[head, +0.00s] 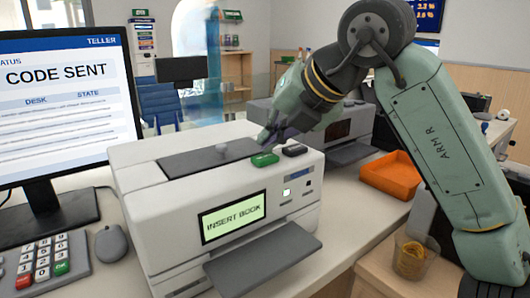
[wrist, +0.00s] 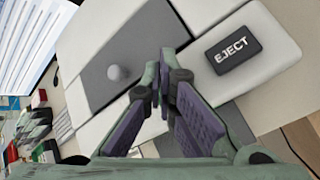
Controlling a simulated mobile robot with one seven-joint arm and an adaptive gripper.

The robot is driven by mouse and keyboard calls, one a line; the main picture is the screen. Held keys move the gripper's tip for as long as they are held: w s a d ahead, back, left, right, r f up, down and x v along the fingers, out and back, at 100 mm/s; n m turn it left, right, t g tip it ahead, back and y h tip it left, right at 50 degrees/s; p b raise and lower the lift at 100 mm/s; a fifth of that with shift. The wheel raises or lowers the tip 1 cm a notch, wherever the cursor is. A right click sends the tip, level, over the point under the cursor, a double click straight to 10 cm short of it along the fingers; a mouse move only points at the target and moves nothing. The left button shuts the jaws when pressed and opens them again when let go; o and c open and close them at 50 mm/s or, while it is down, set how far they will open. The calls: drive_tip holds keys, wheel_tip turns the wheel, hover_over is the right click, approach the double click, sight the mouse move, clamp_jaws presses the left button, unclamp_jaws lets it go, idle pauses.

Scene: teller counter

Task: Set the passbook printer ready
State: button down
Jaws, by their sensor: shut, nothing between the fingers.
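The passbook printer (head: 160,215) is a white box on the counter, its screen (head: 232,217) reading "INSERT BOOK". On its top are a grey panel (head: 190,160) with a round knob (head: 222,149), a green button (head: 264,159) and a dark button (head: 294,150). The wrist view shows the dark button reads "EJECT" (wrist: 232,54), and the knob (wrist: 117,73) on the grey panel. My gripper (head: 268,140) is shut and empty, its tips just above or at the green button. Contact cannot be told; the fingers (wrist: 165,62) hide that button in the wrist view.
A grey tray (head: 262,262) juts from the printer's front. A monitor (head: 62,100) reading "CODE SENT", a mouse (head: 112,242) and a keypad (head: 43,265) stand left. An orange tray (head: 395,176), a cup (head: 410,262) and a dark grey machine (head: 345,130) are right and behind.

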sight(270, 155)
drive_tip(key=shift+r, duration=0.4)
wheel_tip(270, 155, up, 5)
drive_tip(key=p, duration=0.4)
idle(0.6)
